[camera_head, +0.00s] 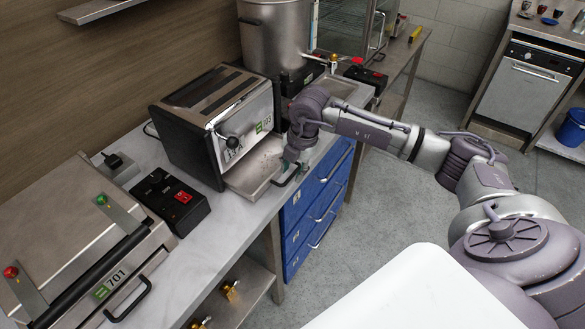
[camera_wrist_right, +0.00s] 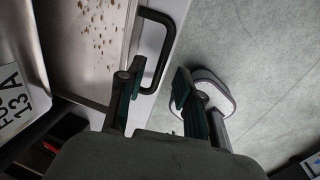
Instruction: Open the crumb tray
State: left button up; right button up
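The toaster (camera_head: 185,142) is a steel and black box on the counter. Its crumb tray (camera_head: 240,182) sticks out at the front, a shallow metal tray with brown crumbs, also in the right wrist view (camera_wrist_right: 88,70). A black bar handle (camera_head: 286,178) is on its front edge; it shows in the wrist view too (camera_wrist_right: 162,52). My right gripper (camera_head: 292,160) is at the tray's front, beside the handle. In the wrist view its green-padded fingers (camera_wrist_right: 156,88) are apart, with the handle's near end around the gap between them; contact is unclear. My left gripper is out of view.
A press (camera_head: 75,240) marked 701 stands at the left, with a black control box (camera_head: 172,200) near the toaster. A large steel pot (camera_head: 272,35) stands behind. Blue drawers (camera_head: 318,205) are below the counter. The grey floor is open to the right.

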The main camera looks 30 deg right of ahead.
jog(key=shift+f, duration=0.55)
grip_shut()
